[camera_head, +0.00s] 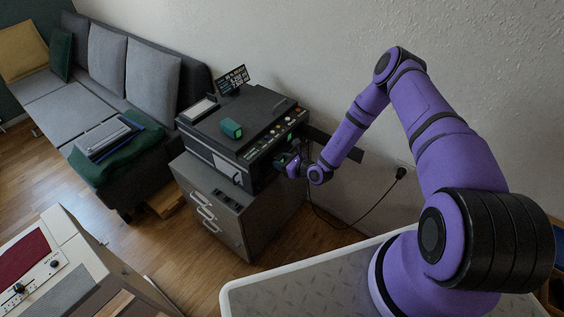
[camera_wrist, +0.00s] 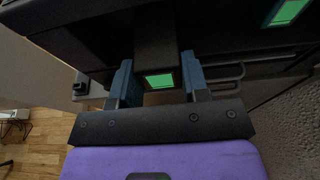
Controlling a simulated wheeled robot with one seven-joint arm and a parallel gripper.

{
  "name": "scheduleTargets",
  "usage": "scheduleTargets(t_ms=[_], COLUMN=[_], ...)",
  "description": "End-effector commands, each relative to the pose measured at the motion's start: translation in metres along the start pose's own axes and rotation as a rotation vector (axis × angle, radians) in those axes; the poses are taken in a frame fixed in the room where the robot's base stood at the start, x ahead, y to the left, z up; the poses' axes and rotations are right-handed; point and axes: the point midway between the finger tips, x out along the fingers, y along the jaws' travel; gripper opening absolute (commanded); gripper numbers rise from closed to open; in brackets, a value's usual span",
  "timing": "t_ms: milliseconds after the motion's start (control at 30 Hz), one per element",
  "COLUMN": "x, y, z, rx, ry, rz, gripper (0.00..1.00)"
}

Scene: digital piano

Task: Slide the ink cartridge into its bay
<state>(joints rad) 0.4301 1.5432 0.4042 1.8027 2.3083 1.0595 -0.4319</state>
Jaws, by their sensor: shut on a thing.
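A dark ink cartridge (camera_wrist: 157,52) with a green end sits between the two fingers of my gripper (camera_wrist: 160,84) in the wrist view. The fingers are shut on it, and its far end runs into the dark area of the printer, so I cannot tell how deep it is. The printer (camera_head: 216,150) is a black box on a grey cabinet in the head view. My gripper (camera_head: 290,163) is at the printer's right-hand front face, below the button panel. The bay opening is hidden there by my gripper and by shadow. A second green patch (camera_wrist: 289,12) shows at the upper right.
A dark block with a green face (camera_head: 231,128) lies on top of the printer. The cabinet (camera_head: 213,206) has drawer handles. A cable with a black plug (camera_head: 401,173) hangs along the wall.

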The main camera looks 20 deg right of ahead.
Motion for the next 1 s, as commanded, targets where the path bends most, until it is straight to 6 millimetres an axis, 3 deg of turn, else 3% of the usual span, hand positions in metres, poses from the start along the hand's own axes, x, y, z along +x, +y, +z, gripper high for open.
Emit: scheduleTargets(t_ms=[1000], x=[0.014], y=[0.000], z=[0.004], rx=[-0.001], ry=[0.000], rz=[0.000], gripper=[0.19])
